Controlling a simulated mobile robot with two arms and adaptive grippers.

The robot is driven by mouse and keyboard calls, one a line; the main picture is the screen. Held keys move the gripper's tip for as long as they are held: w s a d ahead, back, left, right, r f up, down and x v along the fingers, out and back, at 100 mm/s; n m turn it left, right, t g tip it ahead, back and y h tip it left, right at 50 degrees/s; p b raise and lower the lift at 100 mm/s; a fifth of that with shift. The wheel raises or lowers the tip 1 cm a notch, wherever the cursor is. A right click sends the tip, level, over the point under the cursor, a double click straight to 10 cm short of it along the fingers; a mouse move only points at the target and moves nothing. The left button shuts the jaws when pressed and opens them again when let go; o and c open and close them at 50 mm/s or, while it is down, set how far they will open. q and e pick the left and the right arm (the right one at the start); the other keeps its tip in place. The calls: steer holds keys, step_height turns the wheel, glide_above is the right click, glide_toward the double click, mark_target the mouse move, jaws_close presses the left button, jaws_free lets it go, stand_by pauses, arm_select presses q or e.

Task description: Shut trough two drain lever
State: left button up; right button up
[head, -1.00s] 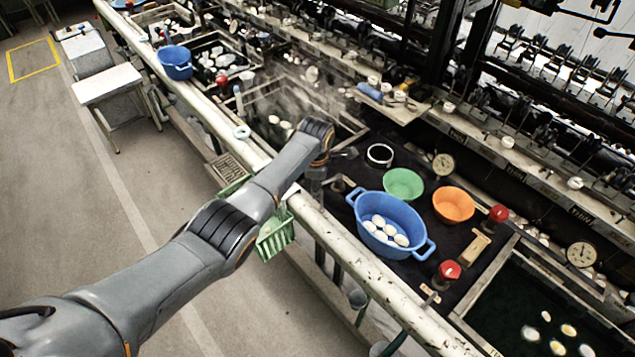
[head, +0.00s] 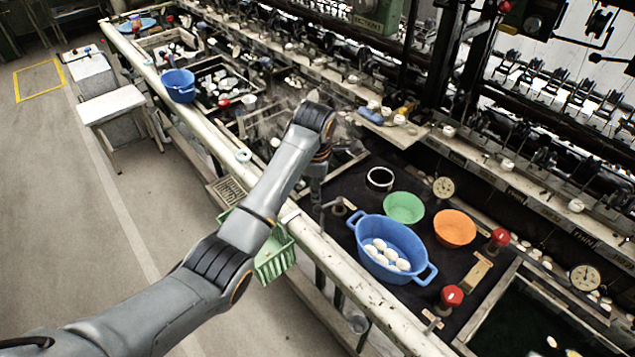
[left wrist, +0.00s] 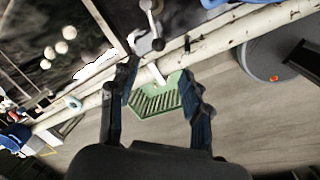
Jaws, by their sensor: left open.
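My left gripper (left wrist: 157,82) is open and empty in the left wrist view, its dark fingers spread above the pale front rail (left wrist: 225,38). A short pale lever-like bar (left wrist: 157,72) stands out from the rail between the fingers, apart from them; I cannot tell for sure that it is trough two's drain lever. A metal knobbed handle (left wrist: 151,22) is just beyond it. In the head view my left arm reaches over the rail and hides part of the trough behind it; the fingers are hard to make out there. My right gripper is not in view.
A green basket (left wrist: 155,103) hangs below the rail under the gripper. In the head view a blue tub (head: 372,228) with white cocoons, a green bowl (head: 404,207), an orange bowl (head: 454,228) and red-knobbed valves (head: 451,296) stand right of the arm.

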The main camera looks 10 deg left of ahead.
arm_select(q)
steer(key=shift+r, duration=0.3)
